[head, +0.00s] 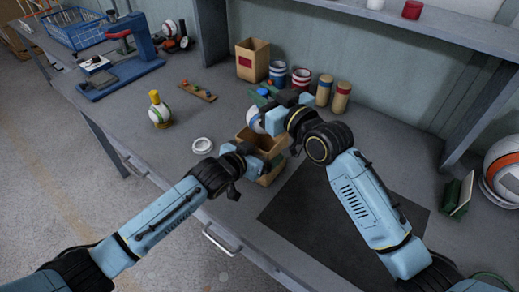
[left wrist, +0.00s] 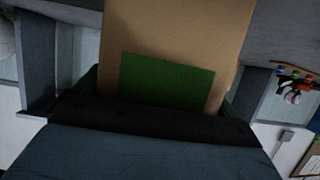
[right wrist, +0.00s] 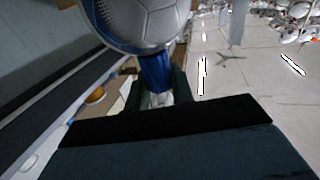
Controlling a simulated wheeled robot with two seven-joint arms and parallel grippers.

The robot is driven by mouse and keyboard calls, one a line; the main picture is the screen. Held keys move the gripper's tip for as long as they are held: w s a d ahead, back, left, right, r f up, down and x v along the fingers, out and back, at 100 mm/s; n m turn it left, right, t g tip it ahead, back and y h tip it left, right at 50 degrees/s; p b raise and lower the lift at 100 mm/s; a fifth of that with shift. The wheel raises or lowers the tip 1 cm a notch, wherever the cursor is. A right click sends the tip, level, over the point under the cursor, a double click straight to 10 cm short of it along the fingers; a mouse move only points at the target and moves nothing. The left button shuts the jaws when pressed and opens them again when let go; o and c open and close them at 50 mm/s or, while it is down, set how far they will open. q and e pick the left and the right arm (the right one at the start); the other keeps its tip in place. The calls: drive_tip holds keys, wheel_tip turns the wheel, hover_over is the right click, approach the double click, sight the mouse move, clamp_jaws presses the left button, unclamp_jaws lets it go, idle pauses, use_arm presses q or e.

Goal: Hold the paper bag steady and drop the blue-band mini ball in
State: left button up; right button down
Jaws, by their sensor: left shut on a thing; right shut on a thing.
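The open-topped brown paper bag (head: 270,177) stands on the bench near its front edge. My left gripper (head: 258,156) is shut on it from the front left. The left wrist view shows the bag wall (left wrist: 180,30) with a green patch (left wrist: 168,82) between the fingers. My right gripper (head: 268,117) is shut on the blue-band mini ball (head: 255,121), holding it above the bag opening. In the right wrist view the grey-white ball (right wrist: 150,18) sits beyond the fingertips, with a blue part (right wrist: 155,72) between the fingers. The bag's inside is mostly hidden.
Another brown bag with a red patch (head: 251,62), striped cups (head: 301,77) and tan cylinders (head: 341,97) stand behind. A dark mat (head: 310,215) lies right.

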drive_tip(key=shift+f, duration=1.45)
drive_tip(key=c, duration=1.1)
unclamp_jaws()
drive_tip(key=v, duration=1.2)
drive_tip(key=shift+r, duration=0.1)
use_arm(q)
drive_tip(key=o, duration=0.6)
